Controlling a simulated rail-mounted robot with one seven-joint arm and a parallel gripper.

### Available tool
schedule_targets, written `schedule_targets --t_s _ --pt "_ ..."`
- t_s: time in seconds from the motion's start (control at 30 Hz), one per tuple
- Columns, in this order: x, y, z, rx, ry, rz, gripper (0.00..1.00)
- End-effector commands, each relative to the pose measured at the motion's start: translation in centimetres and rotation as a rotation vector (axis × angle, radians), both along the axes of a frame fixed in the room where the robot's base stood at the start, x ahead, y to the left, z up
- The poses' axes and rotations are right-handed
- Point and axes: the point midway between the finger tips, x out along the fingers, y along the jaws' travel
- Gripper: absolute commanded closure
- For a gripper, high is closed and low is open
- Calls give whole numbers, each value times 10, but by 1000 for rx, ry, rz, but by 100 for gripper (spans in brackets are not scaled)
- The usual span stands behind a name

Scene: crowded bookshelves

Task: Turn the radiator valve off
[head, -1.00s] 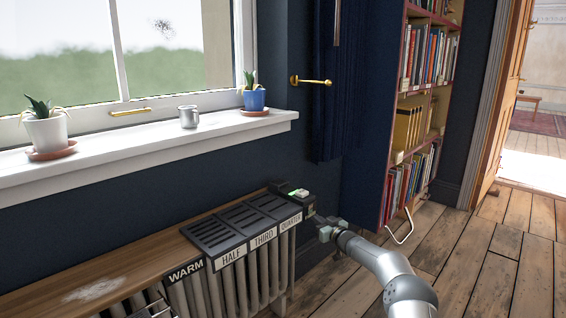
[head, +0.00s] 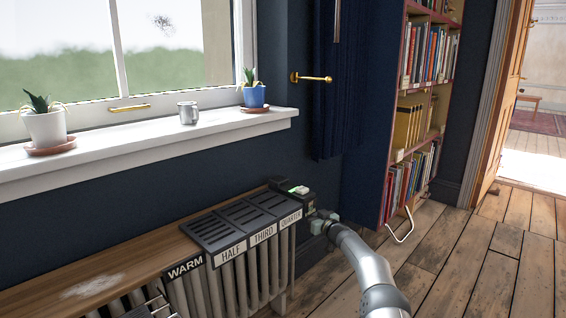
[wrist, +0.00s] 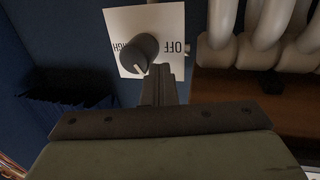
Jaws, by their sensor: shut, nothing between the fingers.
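The radiator valve is a round dark knob (wrist: 138,53) with a pale pointer line, on a white plate (wrist: 152,14) in the wrist view. The plate is lettered OFF on the right and what looks like HIGH on the left, partly behind the knob. The pointer line lies toward the lower part of the knob, at neither word. My gripper (wrist: 160,72) is shut and empty, its fingertips close beside the knob's lower right side; I cannot tell whether they touch. In the head view my gripper (head: 318,221) is at the radiator's right end, and the knob cannot be made out.
The radiator (head: 240,282) has a wooden shelf (head: 120,262) with dark vented covers. A dark box with a green light (head: 298,190) sits at its right end. A bookshelf (head: 398,155) and a bent white bar (head: 404,232) are to the right. Open floor lies right.

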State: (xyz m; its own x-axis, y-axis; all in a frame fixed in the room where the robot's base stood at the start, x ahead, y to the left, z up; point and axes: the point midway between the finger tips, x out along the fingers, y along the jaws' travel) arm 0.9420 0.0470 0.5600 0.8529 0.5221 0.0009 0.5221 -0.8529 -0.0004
Motion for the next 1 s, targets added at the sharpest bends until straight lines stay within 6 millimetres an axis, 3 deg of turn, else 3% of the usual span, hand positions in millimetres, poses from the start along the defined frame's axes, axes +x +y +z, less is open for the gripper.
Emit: schedule_targets --t_s 1.0 --pt "0 1 -23 -2 0 0 100"
